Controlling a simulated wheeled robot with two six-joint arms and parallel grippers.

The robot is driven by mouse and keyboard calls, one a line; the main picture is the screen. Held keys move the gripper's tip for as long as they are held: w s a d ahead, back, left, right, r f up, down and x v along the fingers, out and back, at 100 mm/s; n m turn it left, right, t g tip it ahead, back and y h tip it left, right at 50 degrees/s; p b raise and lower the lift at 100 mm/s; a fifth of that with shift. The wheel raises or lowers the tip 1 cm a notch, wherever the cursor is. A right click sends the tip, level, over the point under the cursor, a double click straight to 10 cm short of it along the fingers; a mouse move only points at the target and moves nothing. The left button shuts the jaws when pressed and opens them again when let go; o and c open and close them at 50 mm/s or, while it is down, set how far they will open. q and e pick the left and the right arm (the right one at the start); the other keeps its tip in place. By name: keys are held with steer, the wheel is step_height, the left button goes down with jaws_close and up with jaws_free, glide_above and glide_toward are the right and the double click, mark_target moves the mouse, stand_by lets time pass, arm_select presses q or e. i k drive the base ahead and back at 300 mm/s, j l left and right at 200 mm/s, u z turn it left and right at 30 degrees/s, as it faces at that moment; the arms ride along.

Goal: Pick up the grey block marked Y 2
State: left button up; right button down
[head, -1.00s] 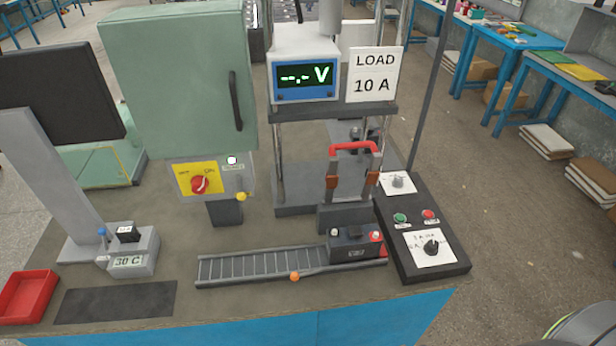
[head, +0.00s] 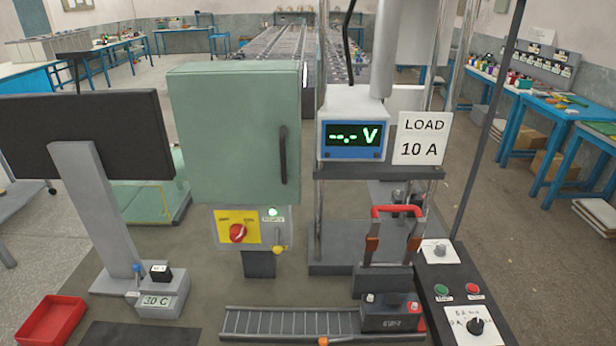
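A dark grey block (head: 388,318) sits at the right end of the roller track (head: 270,322), low in the head view. It has a pale and a red knob on top. Small marks on its front end in what looks like a 2, but are too small to read surely. A smaller black block (head: 161,274) with a pale label I cannot read sits on the grey unit showing 30 C (head: 158,301) at the left. Neither of my grippers is in view.
A frame with a red handle (head: 397,210) stands right behind the grey block. A control box with knobs (head: 458,285) is close on its right. A green cabinet (head: 235,130), a monitor (head: 80,125) and a red tray (head: 50,320) stand leftward.

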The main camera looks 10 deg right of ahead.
mark_target(391, 313)
steer(key=l+z, duration=0.15)
steer(key=z, duration=0.3)
steer(key=i+l+z, duration=0.1)
steer(key=z, duration=0.35)
steer(key=k+l+u, duration=0.1)
steer(key=l, duration=0.3)
steer(key=k+l+u, duration=0.15)
steer(key=l, duration=0.25)
steer(key=i, duration=0.05)
